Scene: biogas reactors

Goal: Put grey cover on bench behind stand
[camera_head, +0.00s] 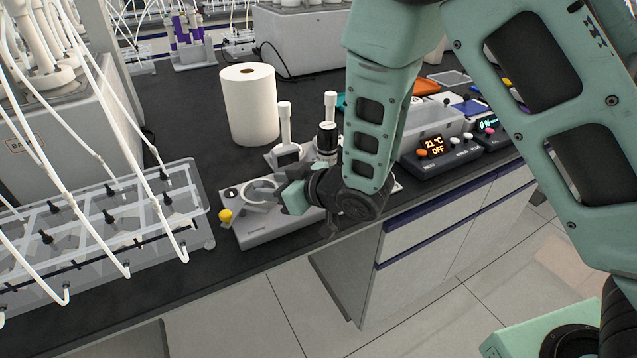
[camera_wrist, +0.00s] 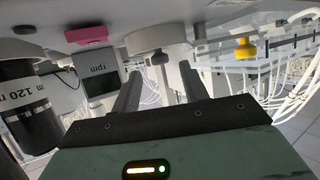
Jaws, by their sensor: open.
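The grey stand (camera_head: 268,225) is a low flat device at the bench's front edge, with a yellow knob (camera_head: 225,215) at its left; the knob also shows in the wrist view (camera_wrist: 245,48). A round grey cover (camera_head: 262,188) appears to sit on top of the stand, partly hidden by my gripper (camera_head: 285,196). In the wrist view, which is upside down, the round cover (camera_wrist: 155,36) has a small knob lying between and beyond my fingertips. My gripper (camera_wrist: 160,72) is open and empty, with its fingers apart; contact with the knob cannot be told.
A white paper roll (camera_head: 249,105) stands behind the stand on the dark bench (camera_head: 190,120). A black bottle (camera_head: 327,142) and white upright devices (camera_head: 285,125) stand close behind my gripper. A clear rack with tubes (camera_head: 100,225) is at left. A temperature controller (camera_head: 440,150) is at right.

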